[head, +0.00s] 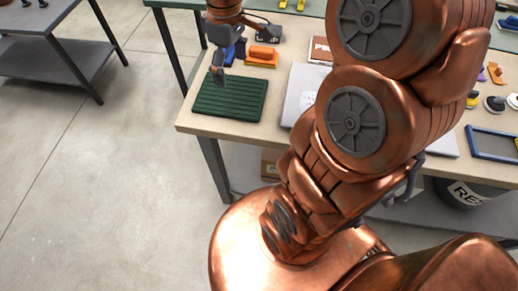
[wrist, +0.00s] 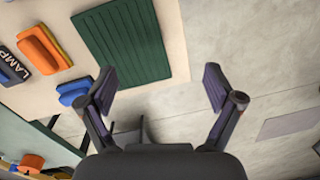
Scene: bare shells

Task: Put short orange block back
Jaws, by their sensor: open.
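An orange block (head: 263,51) lies on the table behind the green ribbed mat, in a lighter orange holder or base; it also shows at the left of the wrist view (wrist: 40,46). I cannot tell whether it is the short one. My gripper (head: 219,74) is above the back left part of the green mat (head: 232,112), left of the orange block and apart from it. In the wrist view my gripper (wrist: 160,84) is open, with nothing between its fingers. The green mat (wrist: 125,38) is empty in that view.
A blue block (wrist: 73,91) lies between the orange block and my gripper's left finger in the wrist view. A dark box marked LAMP (wrist: 12,70) is beyond. A laptop-like grey panel (head: 300,92) lies right of the mat.

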